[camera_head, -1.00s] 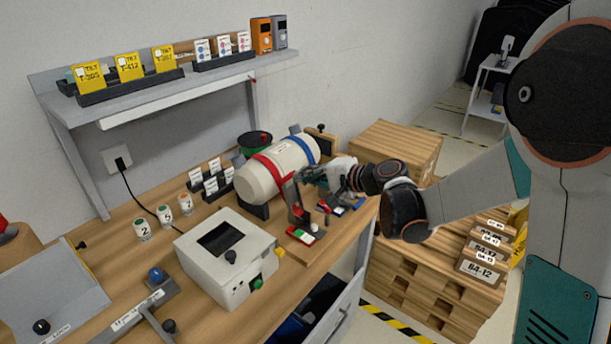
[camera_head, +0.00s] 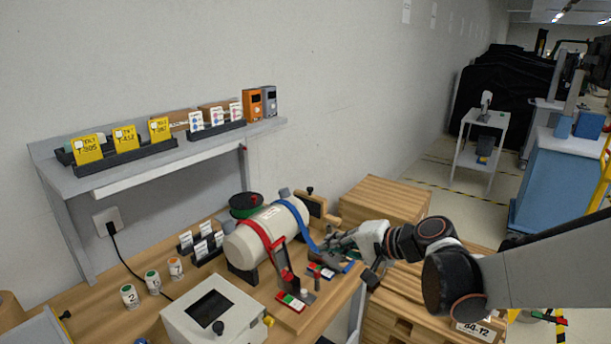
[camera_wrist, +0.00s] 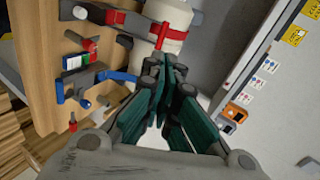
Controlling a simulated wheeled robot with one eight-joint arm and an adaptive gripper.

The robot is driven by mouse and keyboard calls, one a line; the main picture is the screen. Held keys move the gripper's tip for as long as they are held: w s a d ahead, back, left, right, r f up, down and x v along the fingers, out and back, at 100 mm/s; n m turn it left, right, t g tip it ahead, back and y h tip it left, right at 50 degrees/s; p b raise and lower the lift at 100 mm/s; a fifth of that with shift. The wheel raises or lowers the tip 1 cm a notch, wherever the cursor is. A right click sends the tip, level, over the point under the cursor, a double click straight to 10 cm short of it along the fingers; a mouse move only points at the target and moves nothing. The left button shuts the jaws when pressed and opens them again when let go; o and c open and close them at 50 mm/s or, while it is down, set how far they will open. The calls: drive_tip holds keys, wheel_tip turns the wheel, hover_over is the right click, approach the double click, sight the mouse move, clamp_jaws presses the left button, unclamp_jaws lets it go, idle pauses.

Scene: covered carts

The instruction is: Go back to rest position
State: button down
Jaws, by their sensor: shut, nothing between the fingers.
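My gripper (camera_head: 342,243) is at the right end of the cream cylinder (camera_head: 262,232) on the workbench, near its blue strap (camera_head: 299,222). In the wrist view my gripper (camera_wrist: 167,70) shows its green-padded fingers together with nothing held. The cylinder (camera_wrist: 166,22) lies just beyond the fingertips there. A red strap (camera_head: 258,236) crosses the cylinder's left part. My arm reaches in from the right, over the wooden crates. I cannot tell whether the fingers touch the blue strap or the cylinder.
A white box with a dark window (camera_head: 213,313) stands at the bench front. A grey shelf (camera_head: 180,150) with yellow tags hangs behind. Wooden crates (camera_head: 385,201) stand right of the bench. A white cart (camera_head: 484,135) and a blue cabinet (camera_head: 545,180) stand farther right.

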drive_tip(key=s+d+n+h, duration=0.3)
drive_tip(key=s+d+h, duration=0.2)
drive_tip(key=s, duration=0.7)
drive_tip(key=s+d+n+g+h, duration=0.1)
drive_tip(key=s+d+n+h, duration=0.2)
drive_tip(key=s+d, duration=0.4)
drive_tip(key=s+h, duration=0.1)
drive_tip(key=s, duration=0.4)
drive_tip(key=shift+d+n+h, duration=0.15)
drive_tip(key=shift+n+h, duration=0.15)
drive_tip(key=shift+h, duration=0.1)
idle(1.0)
